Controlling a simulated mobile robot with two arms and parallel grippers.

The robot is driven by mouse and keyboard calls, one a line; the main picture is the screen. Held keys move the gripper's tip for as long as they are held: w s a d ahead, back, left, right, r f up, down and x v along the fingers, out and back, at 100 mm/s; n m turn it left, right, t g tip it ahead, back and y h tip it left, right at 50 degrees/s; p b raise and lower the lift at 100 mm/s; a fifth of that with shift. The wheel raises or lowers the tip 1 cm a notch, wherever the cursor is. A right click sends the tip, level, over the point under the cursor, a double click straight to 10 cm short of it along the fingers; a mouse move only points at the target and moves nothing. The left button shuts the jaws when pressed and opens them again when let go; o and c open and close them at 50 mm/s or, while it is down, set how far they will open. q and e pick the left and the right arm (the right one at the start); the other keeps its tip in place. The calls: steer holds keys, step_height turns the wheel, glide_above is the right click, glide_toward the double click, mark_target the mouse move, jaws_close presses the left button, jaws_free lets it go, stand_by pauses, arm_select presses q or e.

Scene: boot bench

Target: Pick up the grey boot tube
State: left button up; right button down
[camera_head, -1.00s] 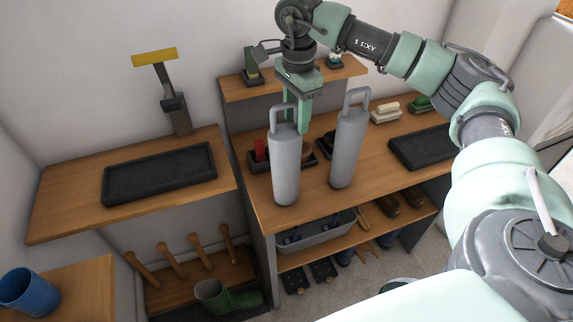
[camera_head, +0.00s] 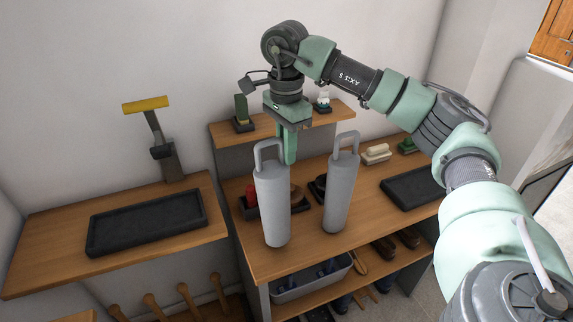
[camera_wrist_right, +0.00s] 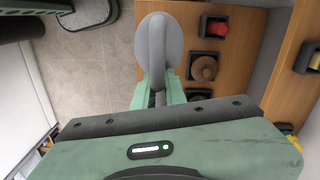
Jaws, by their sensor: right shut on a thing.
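Two grey boot tubes with loop handles stand side by side at the front of the wooden bench. The left tube (camera_head: 273,208) is in front of a small dark tray; the right tube (camera_head: 340,195) is a little apart from it. My right gripper (camera_head: 288,150) points down at the left tube's handle and is shut on it. In the right wrist view the tube (camera_wrist_right: 172,38) shows end-on, its handle running back to the fingers (camera_wrist_right: 160,98). Whether its base touches the bench is unclear. My left gripper is out of view.
The small tray's red item (camera_head: 251,195) is close behind the held tube. A black tray (camera_head: 148,222) lies on the left bench below a yellow-topped boot jack-like stand (camera_head: 160,140). A raised shelf (camera_head: 225,130) is behind the gripper. A grey bin (camera_head: 312,280) sits below.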

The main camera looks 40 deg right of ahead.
step_height(320, 180, up, 4)
steer(key=shift+r+b, duration=0.25)
steer(key=shift+b, duration=0.05)
step_height(320, 180, up, 12)
steer(key=p, duration=0.3)
steer(key=shift+s+r, duration=0.1)
steer(key=shift+r, duration=0.05)
